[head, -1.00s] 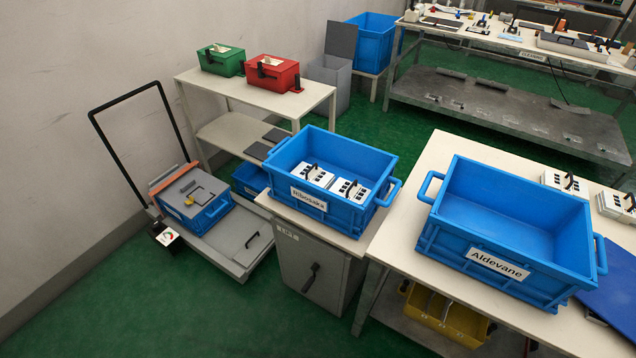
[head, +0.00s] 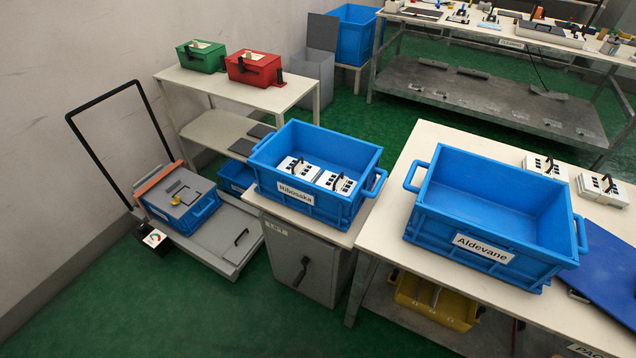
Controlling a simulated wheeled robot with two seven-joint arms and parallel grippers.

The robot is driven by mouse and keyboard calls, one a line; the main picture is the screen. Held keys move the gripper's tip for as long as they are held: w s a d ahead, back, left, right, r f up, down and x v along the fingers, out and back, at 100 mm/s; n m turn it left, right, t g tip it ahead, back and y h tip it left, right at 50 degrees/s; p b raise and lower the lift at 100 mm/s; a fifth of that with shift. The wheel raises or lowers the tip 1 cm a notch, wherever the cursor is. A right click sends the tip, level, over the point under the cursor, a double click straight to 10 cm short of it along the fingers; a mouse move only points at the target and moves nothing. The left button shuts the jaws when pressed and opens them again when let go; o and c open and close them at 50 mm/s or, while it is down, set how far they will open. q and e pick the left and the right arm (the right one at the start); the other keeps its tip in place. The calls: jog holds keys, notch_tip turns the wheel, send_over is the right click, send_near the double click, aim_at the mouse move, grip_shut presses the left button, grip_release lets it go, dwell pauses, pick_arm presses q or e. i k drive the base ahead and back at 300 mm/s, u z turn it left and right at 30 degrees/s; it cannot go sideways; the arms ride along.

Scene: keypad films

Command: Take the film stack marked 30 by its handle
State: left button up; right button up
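No gripper of mine shows in the head view. Two white film stacks with black squares and black handles lie in the blue crate labelled Ribosaka, a left one (head: 299,168) and a right one (head: 336,182). Two more stacks lie on the right table, one (head: 545,166) behind the Aldevane crate and one (head: 602,189) at the right edge. Their marks are too small to read, so I cannot tell which is 30. The Ribosaka crate (head: 309,197) stands on a grey cabinet. The Aldevane crate (head: 483,250) stands empty on the table.
A blue board (head: 607,275) lies on the right table (head: 410,165). A yellow bin (head: 434,303) sits below it. A cart (head: 222,238) carrying a lidded blue crate stands at left. Green (head: 201,57) and red (head: 253,69) boxes stand on a back table. Green floor is open in front.

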aim_at(341, 184)
jog(key=z, duration=1.25)
jog(key=i, duration=0.35)
jog(key=u, duration=0.5)
